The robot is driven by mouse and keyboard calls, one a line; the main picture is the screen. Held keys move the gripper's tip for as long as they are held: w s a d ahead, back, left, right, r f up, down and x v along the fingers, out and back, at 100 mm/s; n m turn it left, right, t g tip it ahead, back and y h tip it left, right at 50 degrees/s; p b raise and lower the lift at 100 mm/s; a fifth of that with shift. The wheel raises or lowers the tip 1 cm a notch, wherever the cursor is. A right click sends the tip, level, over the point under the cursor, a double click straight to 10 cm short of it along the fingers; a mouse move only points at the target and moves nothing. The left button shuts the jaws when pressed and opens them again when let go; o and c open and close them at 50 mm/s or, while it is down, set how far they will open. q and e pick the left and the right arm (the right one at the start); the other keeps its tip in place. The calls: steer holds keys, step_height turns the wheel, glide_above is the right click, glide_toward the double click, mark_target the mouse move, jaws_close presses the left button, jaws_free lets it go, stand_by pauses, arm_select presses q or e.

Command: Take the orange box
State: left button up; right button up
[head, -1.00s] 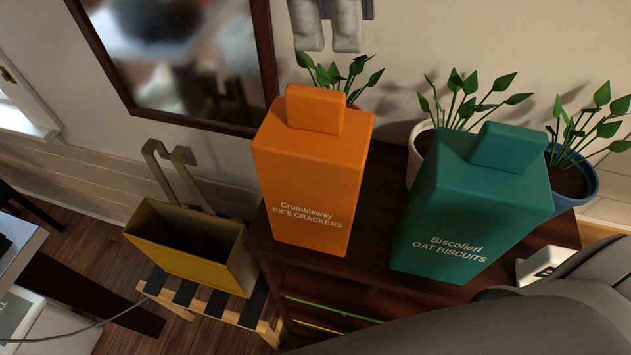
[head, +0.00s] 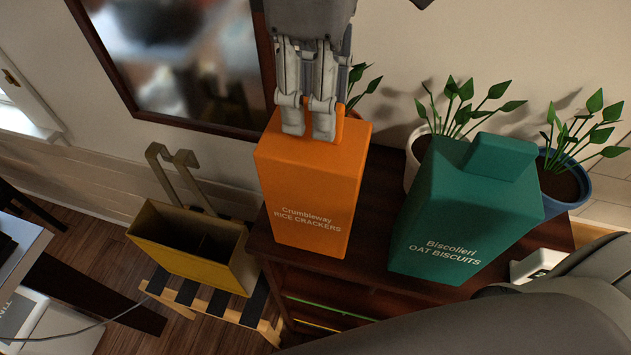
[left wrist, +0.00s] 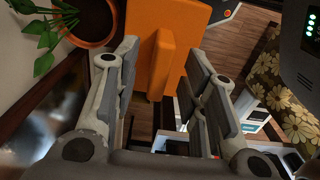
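The orange box (head: 312,195), marked "Crumbleway RICE CRACKERS", stands upright on a dark wooden cabinet (head: 375,270). It has a raised tab on top. My left gripper (head: 308,128) comes down from above at this tab, fingers pointing down and hiding much of it in the head view. In the left wrist view, the tab of the orange box (left wrist: 160,66) lies between the two open fingers (left wrist: 160,85), with a gap visible on each side. My right gripper is not in view.
A green box (head: 465,205), marked "Biscolieri OAT BISCUITS", stands to the right. Potted plants (head: 565,180) stand behind the boxes. A yellow open bin (head: 190,255) sits on a striped stool (head: 205,300) at left. A dark-framed mirror (head: 175,60) hangs on the wall.

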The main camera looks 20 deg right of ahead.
arm_select(q)
steer(key=shift+f, duration=0.85)
steer(key=shift+c, duration=0.5)
jaws_close()
steer(key=shift+r, duration=0.1)
